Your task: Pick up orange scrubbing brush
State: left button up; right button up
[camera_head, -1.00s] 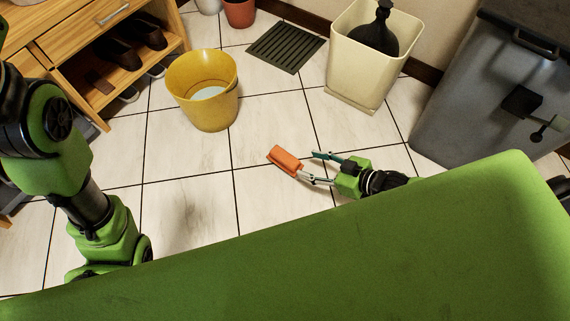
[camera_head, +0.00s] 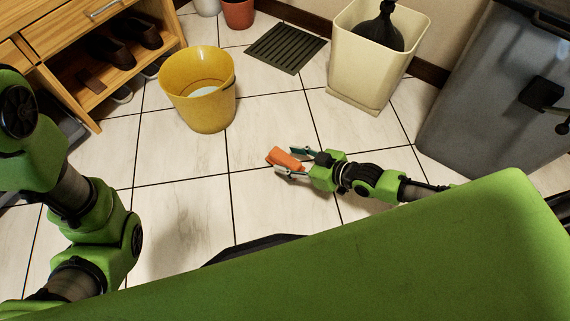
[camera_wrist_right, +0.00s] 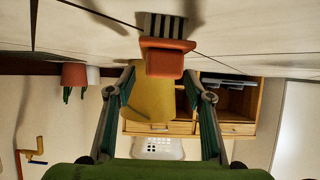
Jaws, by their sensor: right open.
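The orange scrubbing brush (camera_head: 284,158) lies on the tiled floor near the middle of the head view. In the right wrist view the brush (camera_wrist_right: 166,56) shows its orange body and dark bristles. My right gripper (camera_head: 299,163) is open, with its fingers pointing at the brush and their tips at or close to its near end. In the right wrist view the open fingers (camera_wrist_right: 163,82) stand apart on either side of the brush, which shows between and beyond the tips. Whether either finger touches it I cannot tell. My left arm is at the left, its gripper out of sight.
A yellow bucket (camera_head: 200,108) stands behind and left of the brush. A cream bin (camera_head: 372,75) and a dark floor grate (camera_head: 287,48) are behind. A wooden shoe cabinet (camera_head: 68,62) is at the left, a grey bin (camera_head: 500,105) at the right. Floor around the brush is clear.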

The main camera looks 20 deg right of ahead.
jog(key=c, duration=1.3)
